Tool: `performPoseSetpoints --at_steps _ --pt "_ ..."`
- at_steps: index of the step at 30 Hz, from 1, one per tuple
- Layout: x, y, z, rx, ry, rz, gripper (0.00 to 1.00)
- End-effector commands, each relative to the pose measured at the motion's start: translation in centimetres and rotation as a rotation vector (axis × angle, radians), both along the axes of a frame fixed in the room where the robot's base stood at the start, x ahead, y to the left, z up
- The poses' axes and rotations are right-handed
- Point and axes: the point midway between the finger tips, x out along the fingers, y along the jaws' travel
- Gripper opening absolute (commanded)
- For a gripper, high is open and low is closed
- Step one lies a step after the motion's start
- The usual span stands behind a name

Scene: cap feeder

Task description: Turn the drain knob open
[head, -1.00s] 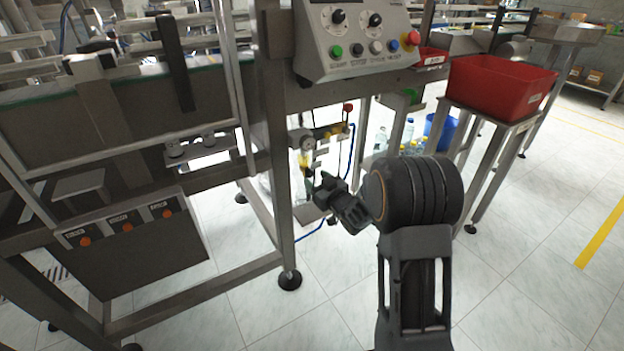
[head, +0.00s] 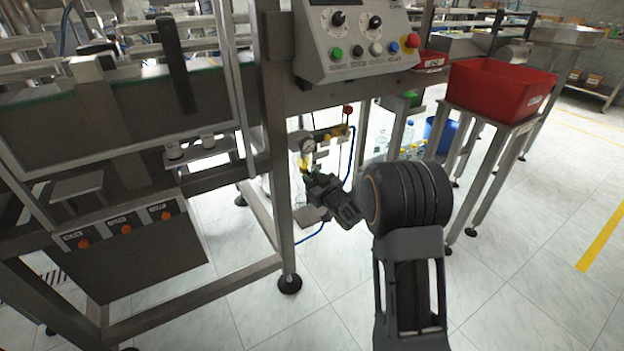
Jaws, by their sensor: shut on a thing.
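The air filter unit with its round gauge (head: 307,146) and clear bowl (head: 298,185) hangs under the machine, behind the front leg. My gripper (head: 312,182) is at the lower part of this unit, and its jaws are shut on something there. The drain knob itself is hidden behind the jaws, so I cannot see how far it is turned. A bit of yellow (head: 304,163) shows on the unit just above my gripper.
The machine's front leg (head: 280,190) stands close to the left of my gripper. A blue hose (head: 349,155) hangs to the right of the unit. A control box (head: 355,38) is above. A red bin (head: 500,88) stands on the right; the floor in front is clear.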

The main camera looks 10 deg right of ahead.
Motion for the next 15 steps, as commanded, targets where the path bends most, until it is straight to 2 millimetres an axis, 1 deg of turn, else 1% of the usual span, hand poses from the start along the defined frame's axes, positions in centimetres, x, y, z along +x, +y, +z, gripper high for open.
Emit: performPoseSetpoints --at_steps 1,5,11,15 --pt "-0.01 0.0 -0.01 0.0 0.0 0.0 0.15" --pt "-0.02 0.01 -0.01 0.0 0.0 0.001 0.03" --pt "-0.02 0.01 0.0 0.014 0.005 0.001 0.02" --pt "-0.02 0.02 0.02 0.062 0.02 0.0 0.02"
